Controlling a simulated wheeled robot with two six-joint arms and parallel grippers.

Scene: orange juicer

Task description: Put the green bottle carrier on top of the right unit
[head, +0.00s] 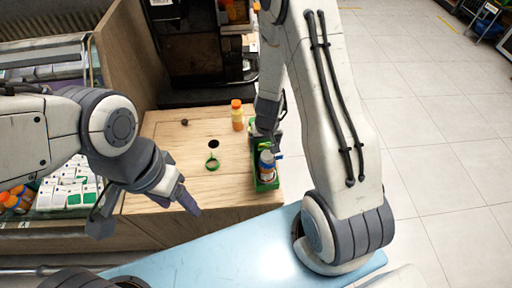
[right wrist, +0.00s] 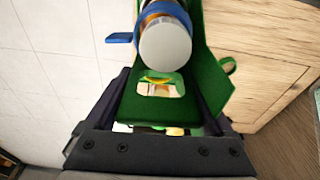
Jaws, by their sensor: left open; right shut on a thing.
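The green bottle carrier (head: 267,186) is at the right edge of the light wooden unit top (head: 180,150) in the head view. It holds a white-capped bottle (head: 266,163) with a blue part beside it. My right gripper (head: 267,128) is shut on the carrier, coming from above and behind. In the right wrist view the fingers (right wrist: 165,105) straddle the green carrier wall (right wrist: 210,75), with the bottle's pale cap (right wrist: 166,43) beyond. I cannot tell whether the carrier touches the wood. My left gripper (head: 145,213) is open and empty in front of the unit's left side.
An orange-capped juice bottle (head: 237,117), a green ring (head: 212,163), a round hole (head: 213,143) and a small dark object (head: 185,122) are on the unit top. A dark machine (head: 190,55) stands behind. Shelves with cartons (head: 68,192) are left. Tiled floor (head: 440,150) lies right.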

